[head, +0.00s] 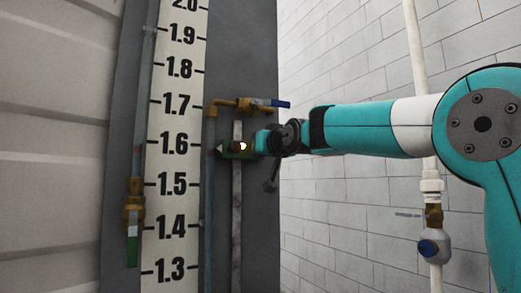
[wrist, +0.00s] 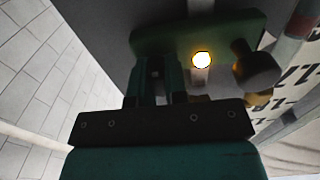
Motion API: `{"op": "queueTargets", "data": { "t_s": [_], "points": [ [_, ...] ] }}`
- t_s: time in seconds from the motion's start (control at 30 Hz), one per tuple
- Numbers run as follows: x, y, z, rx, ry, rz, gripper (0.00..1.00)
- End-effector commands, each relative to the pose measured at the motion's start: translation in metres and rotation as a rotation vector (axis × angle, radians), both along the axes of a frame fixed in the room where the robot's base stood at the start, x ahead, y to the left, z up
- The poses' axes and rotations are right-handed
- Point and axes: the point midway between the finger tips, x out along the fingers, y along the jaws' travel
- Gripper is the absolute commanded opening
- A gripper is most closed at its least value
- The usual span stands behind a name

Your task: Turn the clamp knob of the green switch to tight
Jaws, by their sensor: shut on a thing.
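The green switch (head: 229,154) is on the narrow grey vertical strip beside the height scale, with a glowing yellow-white lamp (head: 243,146) on it. In the wrist view its green plate (wrist: 190,32) lies beyond the fingers, with the lamp (wrist: 201,60) to their right. My gripper (head: 261,143) reaches in from the right and is at the switch's right end. In the wrist view my gripper (wrist: 158,88) is shut on a small part at the switch, apparently the clamp knob. That part is mostly hidden between the fingers, so its turn angle cannot be told.
A dark round knob (wrist: 257,68) is close right of the fingers in the wrist view. A brass valve with a blue handle (head: 262,103) sits just above the switch. A brass valve with a green handle (head: 133,215) is left of the scale. A white pipe (head: 418,80) runs behind my arm.

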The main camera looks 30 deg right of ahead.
Motion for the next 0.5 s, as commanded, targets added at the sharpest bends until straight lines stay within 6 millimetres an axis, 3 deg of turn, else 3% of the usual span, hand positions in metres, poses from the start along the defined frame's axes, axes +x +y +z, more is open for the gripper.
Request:
{"op": "queueTargets", "data": {
  "t_s": [0.5],
  "points": [
    [-0.0002, -0.0018, -0.0027, 0.365, -0.001, 0.000, 0.00]
  ]
}}
